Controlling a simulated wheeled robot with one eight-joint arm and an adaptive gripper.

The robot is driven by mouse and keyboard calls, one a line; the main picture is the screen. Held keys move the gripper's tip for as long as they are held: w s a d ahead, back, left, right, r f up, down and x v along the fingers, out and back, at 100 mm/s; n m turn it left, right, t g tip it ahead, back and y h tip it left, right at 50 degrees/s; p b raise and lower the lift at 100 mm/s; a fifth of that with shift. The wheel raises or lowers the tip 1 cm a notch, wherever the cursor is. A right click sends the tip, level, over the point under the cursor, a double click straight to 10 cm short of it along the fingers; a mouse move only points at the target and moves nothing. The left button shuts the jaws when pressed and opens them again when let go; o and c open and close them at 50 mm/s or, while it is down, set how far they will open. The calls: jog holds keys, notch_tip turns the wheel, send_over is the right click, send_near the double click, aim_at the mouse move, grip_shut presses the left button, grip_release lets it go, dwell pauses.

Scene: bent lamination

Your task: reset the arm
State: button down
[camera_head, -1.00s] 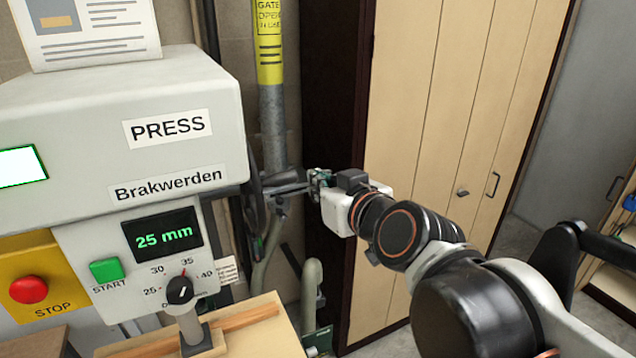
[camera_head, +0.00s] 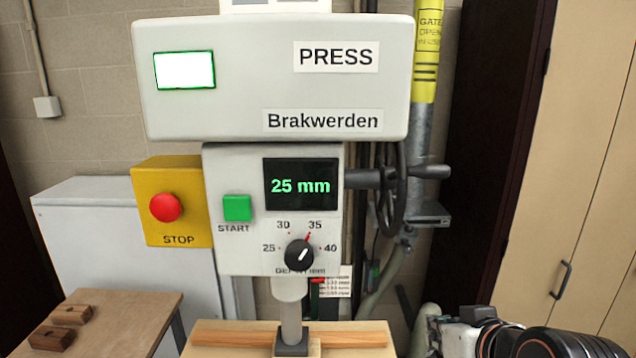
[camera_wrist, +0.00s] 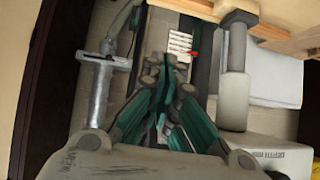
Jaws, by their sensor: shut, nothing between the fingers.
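My gripper (camera_wrist: 168,72) shows in the wrist view with its green-and-grey fingers drawn together and nothing between them. In the head view my wrist (camera_head: 480,335) is low at the right, partly cut off by the bottom edge, and the fingertips cannot be made out there. The press (camera_head: 275,85) stands in front of me, to the left of my arm. Its display (camera_head: 300,185) reads 25 mm. The dial knob (camera_head: 299,254) sits below the display. The green START button (camera_head: 237,208) and the red STOP button (camera_head: 165,208) are at its left.
A wooden bench (camera_head: 130,310) with brown blocks (camera_head: 72,313) is at the lower left. A handwheel (camera_head: 392,190) and a pole with a yellow sleeve (camera_head: 426,70) stand right of the press. A tall wooden cabinet (camera_head: 575,150) fills the right side.

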jog(key=s+d+f+g+h+b, duration=0.1)
jog(key=s+f+g+b, duration=0.2)
jog(key=f, duration=1.2)
jog(key=s+b, duration=0.2)
jog(key=b, duration=0.3)
jog(key=shift+f+m+b, duration=0.35)
jog(key=shift+m+b, duration=0.05)
